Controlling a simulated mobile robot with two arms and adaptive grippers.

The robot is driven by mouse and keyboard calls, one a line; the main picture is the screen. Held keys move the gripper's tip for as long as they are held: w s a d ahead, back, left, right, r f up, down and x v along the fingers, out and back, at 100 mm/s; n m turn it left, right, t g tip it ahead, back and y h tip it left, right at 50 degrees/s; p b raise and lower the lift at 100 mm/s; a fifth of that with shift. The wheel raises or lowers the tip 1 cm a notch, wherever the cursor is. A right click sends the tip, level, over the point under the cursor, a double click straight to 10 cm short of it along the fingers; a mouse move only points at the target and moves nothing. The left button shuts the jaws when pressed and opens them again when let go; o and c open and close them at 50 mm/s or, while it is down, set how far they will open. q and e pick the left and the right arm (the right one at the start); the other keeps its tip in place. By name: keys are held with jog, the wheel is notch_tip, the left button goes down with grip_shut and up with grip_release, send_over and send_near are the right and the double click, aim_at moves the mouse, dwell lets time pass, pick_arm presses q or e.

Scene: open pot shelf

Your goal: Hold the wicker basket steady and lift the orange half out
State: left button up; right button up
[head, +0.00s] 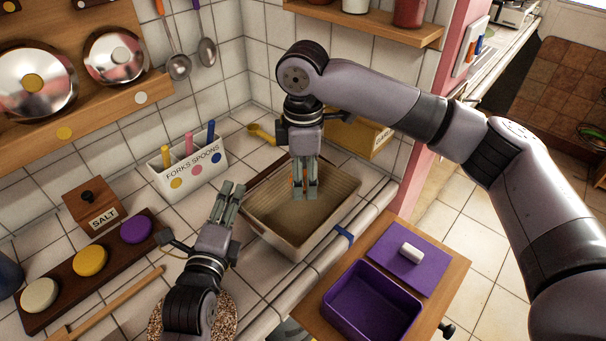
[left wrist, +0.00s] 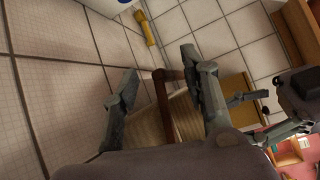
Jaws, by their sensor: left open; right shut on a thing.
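The wicker basket (head: 262,226), a rectangular tan bin with a brown rim, stands on the tiled counter; its rim also shows in the left wrist view (left wrist: 162,98). My right gripper (head: 304,192) points down into the basket and is shut. A sliver of orange shows between its fingers; the orange half is otherwise hidden by them. My left gripper (head: 233,190) is open beside the basket's left rim. In the left wrist view the rim appears between the spread fingers of that gripper (left wrist: 160,85); I cannot tell whether they touch it.
A white forks and spoons holder (head: 187,176) and a yellow scoop (head: 262,134) lie behind. A salt box (head: 92,207) and a dark board with colored discs (head: 60,283) are left. A purple bin (head: 345,318) and a purple mat (head: 395,268) sit on a lower wooden surface at front right.

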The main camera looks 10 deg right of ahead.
pick_arm(q)
jog(key=v, duration=1.2)
jog(key=shift+d, duration=0.1)
